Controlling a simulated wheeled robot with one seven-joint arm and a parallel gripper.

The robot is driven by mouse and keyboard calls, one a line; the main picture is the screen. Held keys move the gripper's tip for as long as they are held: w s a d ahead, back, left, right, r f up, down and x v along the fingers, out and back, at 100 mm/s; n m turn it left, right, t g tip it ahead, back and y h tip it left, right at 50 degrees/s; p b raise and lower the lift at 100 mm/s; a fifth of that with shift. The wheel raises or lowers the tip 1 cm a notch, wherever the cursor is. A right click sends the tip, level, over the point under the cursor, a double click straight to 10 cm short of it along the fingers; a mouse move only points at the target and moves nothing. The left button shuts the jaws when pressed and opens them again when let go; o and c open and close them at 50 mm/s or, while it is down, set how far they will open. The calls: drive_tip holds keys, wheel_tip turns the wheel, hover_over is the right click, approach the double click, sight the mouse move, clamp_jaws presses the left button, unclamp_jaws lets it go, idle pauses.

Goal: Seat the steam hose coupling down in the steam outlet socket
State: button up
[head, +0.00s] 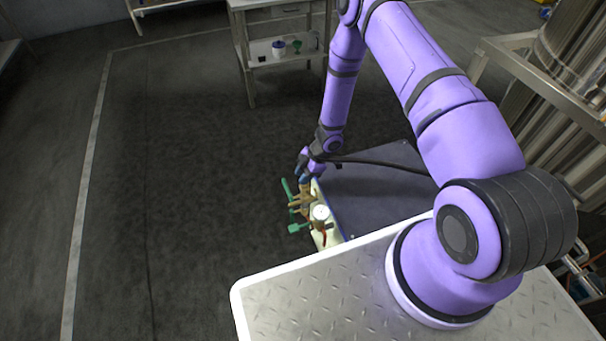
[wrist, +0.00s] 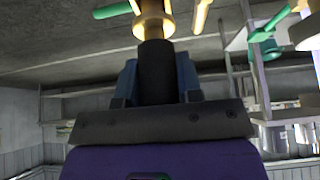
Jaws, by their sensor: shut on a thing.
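My gripper (head: 304,181) is at the brass valve fittings (head: 307,198) on the left side of a dark-topped unit. In the wrist view its blue fingers (wrist: 157,82) are shut on a black cylindrical piece, the hose coupling (wrist: 157,62). The coupling's far end meets a brass collar (wrist: 153,27). I cannot tell whether this collar belongs to the coupling or is the outlet socket, nor how deep anything is seated. A dark hose (head: 385,164) runs right from near my gripper. In the head view the coupling is too small and covered to make out.
Green valve handles (head: 297,228) stick out left of the fittings. A round white gauge (head: 320,212) and a red handle (head: 329,236) are close in front. The dark top (head: 375,195) lies right. A bench (head: 285,60) stands behind. Floor on the left is clear.

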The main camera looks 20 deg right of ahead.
drive_tip(key=shift+f, duration=0.7)
idle(0.7)
drive_tip(key=o, duration=1.6)
drive_tip(key=shift+c, duration=0.2)
drive_tip(key=shift+r, duration=4)
